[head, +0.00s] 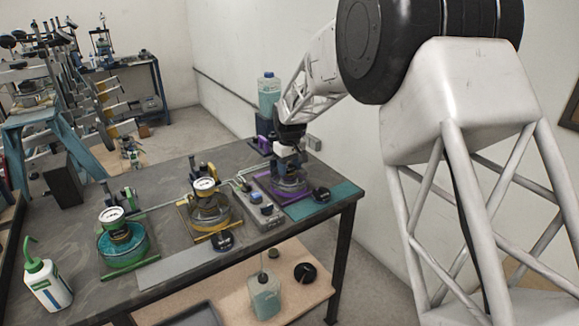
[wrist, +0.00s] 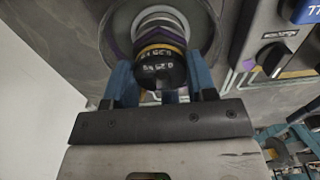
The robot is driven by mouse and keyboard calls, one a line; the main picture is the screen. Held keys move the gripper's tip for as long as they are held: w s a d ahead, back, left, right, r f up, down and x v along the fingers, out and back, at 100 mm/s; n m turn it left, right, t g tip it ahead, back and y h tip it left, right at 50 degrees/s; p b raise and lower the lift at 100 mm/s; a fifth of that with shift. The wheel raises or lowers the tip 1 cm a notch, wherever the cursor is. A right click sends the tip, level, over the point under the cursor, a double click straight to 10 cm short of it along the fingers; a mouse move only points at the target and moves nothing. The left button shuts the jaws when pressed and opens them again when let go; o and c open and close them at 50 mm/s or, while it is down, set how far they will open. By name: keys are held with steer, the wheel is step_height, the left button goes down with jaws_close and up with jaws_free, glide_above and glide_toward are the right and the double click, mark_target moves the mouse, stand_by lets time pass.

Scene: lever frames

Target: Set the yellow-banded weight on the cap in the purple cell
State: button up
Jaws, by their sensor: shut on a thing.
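The yellow-banded weight (wrist: 160,70) is a dark cylinder with white lettering and a yellow band in the wrist view. My gripper (wrist: 161,78) is shut on it, with a blue finger on each side. Just beyond the weight is a pale, ringed round cap (wrist: 157,21) with purple marks beside it. I cannot tell whether the weight touches the cap. In the head view my gripper (head: 286,150) is over the purple cell (head: 291,186) at the right of the bench. The weight is too small to make out there.
A yellow cell (head: 208,213) and a green cell (head: 123,244) stand to the left, each with a white dial. A grey control box (head: 262,211) is between the yellow and purple cells. A wash bottle (head: 46,284) stands at the front left.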

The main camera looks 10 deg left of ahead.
steer(key=o, duration=1.1)
steer(key=shift+o, duration=0.2)
step_height(320, 180, up, 8)
stand_by(0.3)
